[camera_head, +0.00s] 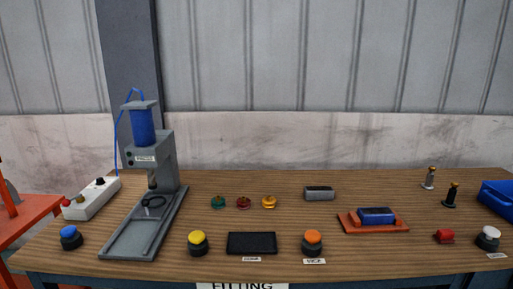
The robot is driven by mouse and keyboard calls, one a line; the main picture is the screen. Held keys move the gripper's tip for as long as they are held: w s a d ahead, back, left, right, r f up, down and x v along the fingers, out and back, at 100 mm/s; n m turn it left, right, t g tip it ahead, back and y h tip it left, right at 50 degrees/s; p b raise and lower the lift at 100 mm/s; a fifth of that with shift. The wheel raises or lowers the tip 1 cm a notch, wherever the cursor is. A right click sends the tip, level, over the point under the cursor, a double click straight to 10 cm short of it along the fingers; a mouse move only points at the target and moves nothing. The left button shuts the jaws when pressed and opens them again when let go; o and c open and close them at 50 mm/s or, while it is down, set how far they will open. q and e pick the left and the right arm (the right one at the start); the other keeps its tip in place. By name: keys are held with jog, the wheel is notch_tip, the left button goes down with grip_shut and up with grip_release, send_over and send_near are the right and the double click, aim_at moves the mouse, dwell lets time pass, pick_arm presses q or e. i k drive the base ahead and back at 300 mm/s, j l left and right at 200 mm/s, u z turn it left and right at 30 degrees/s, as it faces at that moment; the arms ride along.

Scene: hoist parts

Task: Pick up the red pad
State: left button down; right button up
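A small dark red round piece (243,204) sits mid-table, between a similar green piece (218,203) and a yellow-orange one (268,202). Each has a small knob on top. Another red object, a small bright red block (444,237), lies at the front right of the table. I cannot tell for certain which of the two is the red pad. Nothing is touching either of them. Neither of my grippers shows in the head view.
A grey press (150,165) with a blue cylinder stands on the left of the wooden table (215,225). A dark mat (252,243) and several coloured buttons line the front. An orange base (353,224) holds a blue block (376,215). A blue bin (497,198) stands far right.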

aim_at(442, 236)
jog(key=z, duration=1.35)
